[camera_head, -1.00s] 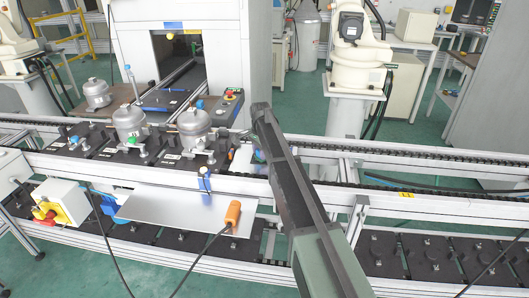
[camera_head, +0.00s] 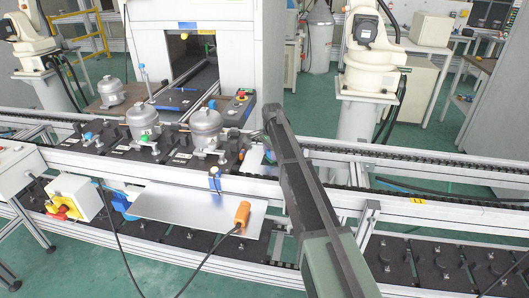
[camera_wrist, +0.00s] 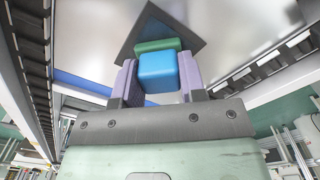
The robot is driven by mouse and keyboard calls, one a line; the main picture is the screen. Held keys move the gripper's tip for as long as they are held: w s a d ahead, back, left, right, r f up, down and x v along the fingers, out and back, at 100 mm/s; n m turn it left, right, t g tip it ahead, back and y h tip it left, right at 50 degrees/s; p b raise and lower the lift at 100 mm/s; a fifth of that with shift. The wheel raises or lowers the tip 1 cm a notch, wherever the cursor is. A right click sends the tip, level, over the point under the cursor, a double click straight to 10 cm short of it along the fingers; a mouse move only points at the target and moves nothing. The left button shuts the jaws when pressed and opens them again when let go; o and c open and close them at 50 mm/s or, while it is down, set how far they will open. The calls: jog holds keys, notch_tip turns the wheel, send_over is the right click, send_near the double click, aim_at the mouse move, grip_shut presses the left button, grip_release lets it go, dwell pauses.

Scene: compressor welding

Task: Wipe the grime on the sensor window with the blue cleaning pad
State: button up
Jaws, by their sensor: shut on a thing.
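In the wrist view, my gripper (camera_wrist: 158,84) has its two purple-grey fingers shut on the blue cleaning pad (camera_wrist: 158,71). The pad is a rounded blue block with a green part (camera_wrist: 157,44) behind it. A dark angular plate (camera_wrist: 188,32) shows just beyond the pad, in front of a pale, shiny surface. I cannot tell whether the pad touches it. I cannot pick out the sensor window or its grime for sure.
Silver compressors (camera_head: 206,129) stand on dark pallets left of my arm. A grey sheet (camera_head: 180,207) with an orange-handled tool (camera_head: 242,213) lies nearer. A control box with a red button (camera_head: 240,105) and a white robot arm (camera_head: 368,60) stand beyond. Conveyor rails run across.

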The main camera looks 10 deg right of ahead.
aim_at(264, 159)
jog(key=shift+s+d+r, duration=0.1)
jog(key=shift+s+d, duration=0.15)
jog(key=shift+d, duration=0.35)
jog(key=shift+s+d+f, duration=0.1)
jog(key=shift+s+d, duration=0.15)
jog(key=shift+d, duration=0.4)
jog(key=shift+s+d+r, duration=0.1)
jog(key=shift+s+d, duration=0.15)
jog(key=shift+d, duration=0.35)
jog(key=shift+f, duration=0.25)
jog(key=shift+r, duration=0.15)
jog(key=shift+w+a, duration=0.45)
jog(key=shift+a, duration=0.65)
jog(key=shift+w+a, duration=0.4)
jog(key=shift+a, duration=0.7)
jog(key=shift+w+a, duration=0.45)
jog(key=shift+a, duration=0.65)
jog(key=shift+w+a+r+p, duration=0.1)
jog(key=shift+r+p, duration=0.2)
jog(key=shift+p, duration=0.05)
notch_tip(264, 159, up, 8)
jog(key=p, duration=0.8)
jog(key=shift+r, duration=0.1)
